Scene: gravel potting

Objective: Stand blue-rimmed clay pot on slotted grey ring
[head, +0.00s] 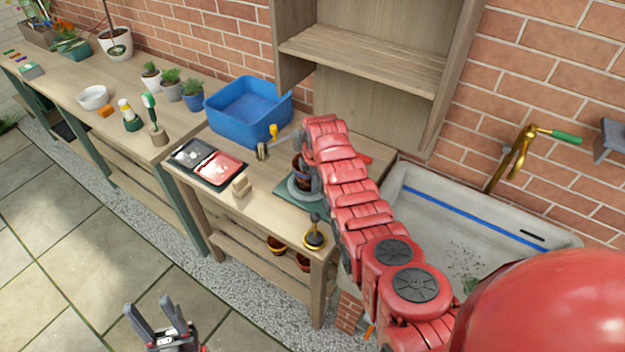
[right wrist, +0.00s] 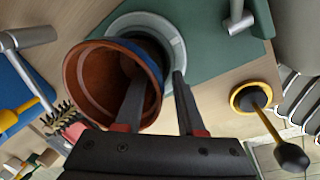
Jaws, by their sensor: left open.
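The blue-rimmed clay pot (right wrist: 85,85) stands on the slotted grey ring (right wrist: 178,48) and looks upright. In the head view, the pot (head: 299,167) and the ring (head: 293,192) show partly behind my right arm. My right gripper (right wrist: 157,78) has one finger inside the pot and one outside it, with the pot's wall between. The fingers are apart, with a gap beside the wall. The slots and the pot's base are hidden. My left gripper (head: 158,318) is open and empty, low over the paving, away from the bench.
The ring lies on a green mat (right wrist: 215,70). A black-knobbed tool on a yellow-rimmed base (head: 314,240) stands at the bench's front corner. A blue bin (head: 248,118), a tray with black and red parts (head: 185,167) and a wooden block (head: 241,187) are left of it. A sink (head: 420,200) lies right.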

